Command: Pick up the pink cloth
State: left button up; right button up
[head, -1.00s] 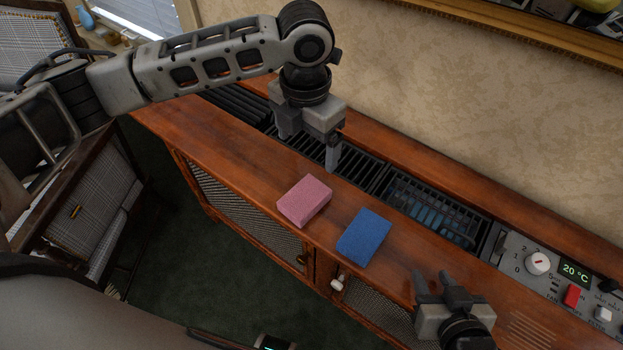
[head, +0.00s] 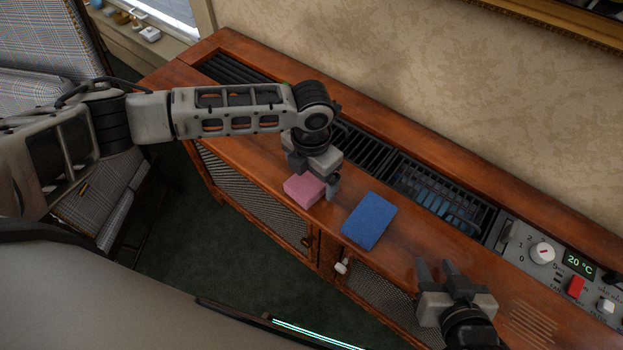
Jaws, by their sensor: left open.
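The pink cloth (head: 304,191) is a small folded block lying on the wooden cabinet top, near its front edge. My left gripper (head: 314,185) is open, pointing down right over the pink cloth. One finger shows at the cloth's right side; the other finger is hidden, and I cannot tell whether the fingers touch it. My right gripper (head: 436,268) is open and empty at the cabinet's front edge, right of a blue cloth (head: 368,221).
The blue cloth lies just right of the pink one. Behind them a black grille (head: 436,201) is set into the cabinet top (head: 232,124). A control panel (head: 556,262) with a dial and red switch is at the right. The cabinet top left of the pink cloth is clear.

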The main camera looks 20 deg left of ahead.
pick_arm(q)
jog(key=shift+f, duration=0.6)
jog(key=c, duration=1.1)
jog(key=shift+o, duration=0.2)
jog(key=shift+r, duration=0.1)
